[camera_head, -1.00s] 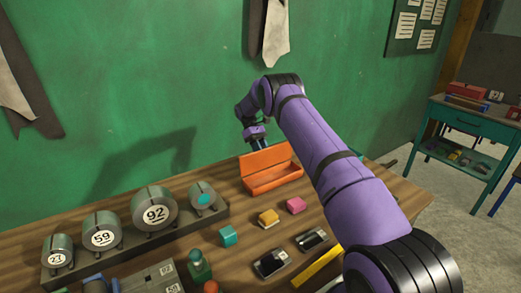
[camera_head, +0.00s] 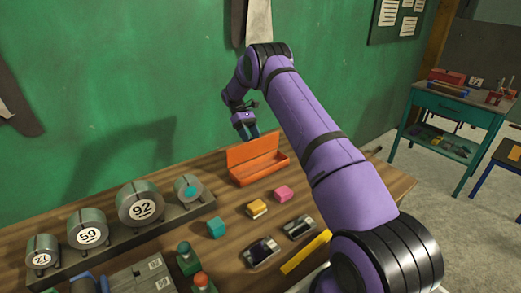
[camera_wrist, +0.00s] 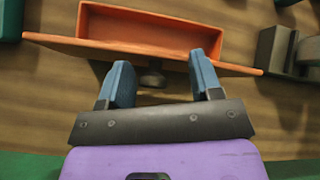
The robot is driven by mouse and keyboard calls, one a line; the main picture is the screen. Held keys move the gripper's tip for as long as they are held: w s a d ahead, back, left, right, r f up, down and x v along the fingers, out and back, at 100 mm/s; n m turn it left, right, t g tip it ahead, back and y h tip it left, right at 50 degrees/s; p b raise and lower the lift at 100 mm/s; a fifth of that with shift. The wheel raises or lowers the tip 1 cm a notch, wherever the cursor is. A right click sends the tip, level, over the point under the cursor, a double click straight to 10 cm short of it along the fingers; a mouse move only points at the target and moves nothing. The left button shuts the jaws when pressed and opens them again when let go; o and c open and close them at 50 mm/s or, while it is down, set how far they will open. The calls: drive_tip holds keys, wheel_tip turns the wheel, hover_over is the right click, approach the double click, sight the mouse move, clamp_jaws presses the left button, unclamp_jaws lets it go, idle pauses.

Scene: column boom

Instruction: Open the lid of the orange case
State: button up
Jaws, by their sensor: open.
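The orange case (camera_head: 262,174) sits on the wooden bench near the green wall. Its lid (camera_head: 252,150) stands raised, roughly upright, along the back edge. In the wrist view the case's empty inside (camera_wrist: 150,32) shows beyond the lid's edge (camera_wrist: 110,45), with a dark knob (camera_wrist: 152,77) on the lid's outer side. My gripper (camera_head: 250,133) is behind and slightly above the lid, on the wall side. Its blue fingers (camera_wrist: 162,80) are open, apart and empty, on either side of the knob in the wrist picture. Whether a finger touches the lid I cannot tell.
A rack of numbered round weights (camera_head: 141,205) stands left of the case. Teal (camera_head: 216,228), yellow (camera_head: 257,208) and pink (camera_head: 283,194) blocks lie in front of it. Two dark devices (camera_head: 262,252) and a yellow strip (camera_head: 306,252) lie nearer. The green wall (camera_head: 120,80) is close behind.

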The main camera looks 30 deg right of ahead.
drive_tip(key=s+a+r, duration=0.1)
drive_tip(key=s+a, duration=0.2)
drive_tip(key=s, duration=1)
drive_tip(key=shift+a+r, duration=0.15)
drive_tip(key=shift+a, duration=0.2)
drive_tip(key=s+a+r+m+t, duration=0.1)
drive_tip(key=s+a+r+t, duration=0.2)
drive_tip(key=r, duration=0.5)
drive_tip(key=s+a+r+t, duration=0.2)
drive_tip(key=s+r, duration=0.2)
drive_tip(key=r, duration=0.4)
drive_tip(key=s+a+r+m+t, duration=0.1)
drive_tip(key=s+a+r+t, duration=0.2)
drive_tip(key=r, duration=0.5)
drive_tip(key=s+a+r+m+t, duration=0.1)
drive_tip(key=s+a+r+t, duration=0.2)
drive_tip(key=s, duration=0.7)
drive_tip(key=s+a+r+m+t, duration=0.1)
drive_tip(key=s+a+r+t, duration=0.1)
drive_tip(key=s, duration=0.8)
drive_tip(key=shift+s+a+r+m+t, duration=0.3)
drive_tip(key=shift+a+r+t, duration=0.1)
drive_tip(key=shift+r, duration=0.5)
drive_tip(key=shift+s+a+f+t, duration=0.1)
drive_tip(key=shift+s+t, duration=0.1)
drive_tip(key=shift+s, duration=0.2)
drive_tip(key=shift+s+a+f+t, duration=0.1)
drive_tip(key=shift+s+t, duration=0.1)
drive_tip(key=shift+s, duration=0.15)
